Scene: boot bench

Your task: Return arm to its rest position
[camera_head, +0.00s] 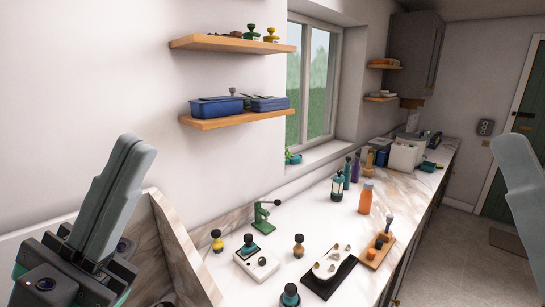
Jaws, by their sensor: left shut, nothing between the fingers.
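My left gripper (134,146) is in the lower left of the head view. Its two grey fingers lie together, pointing up and slightly right, with nothing between them. It is held up in front of the white wall, left of the marble counter and apart from the objects on it. At the right edge a grey-blue piece (522,185) shows, which looks like part of my right arm. It is cut off by the frame, so I cannot tell whether that gripper is open or shut.
A marble counter (332,212) runs to the back right. It bears a green press (262,214), a white block (256,264), a black tray (325,285), an orange bottle (365,198) and several small knobbed tools. Wooden shelves (215,43) hang on the wall.

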